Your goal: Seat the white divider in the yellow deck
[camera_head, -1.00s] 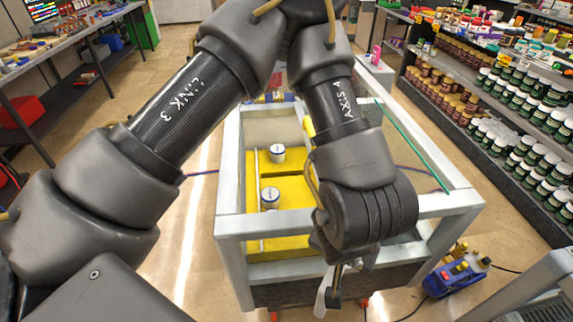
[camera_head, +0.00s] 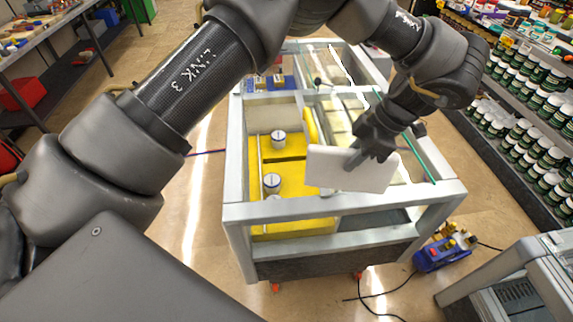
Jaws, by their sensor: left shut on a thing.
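My left gripper (camera_head: 362,158) is shut on the white divider (camera_head: 345,172), a flat pale plate. The gripper holds it by its upper edge, above the right part of the yellow deck. The yellow deck (camera_head: 285,174) lies inside a grey frame (camera_head: 240,180) and carries white-capped cylinders (camera_head: 278,138) and a dark slot. The plate hides the deck's right side and part of a cylinder behind it. I cannot tell how far the plate is above the deck. My right gripper is not in view.
A blue pump (camera_head: 445,250) with yellow parts stands on the floor at the right, with a black cable nearby. Shelves of jars (camera_head: 530,145) line the right side. A workbench (camera_head: 60,45) stands at the far left.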

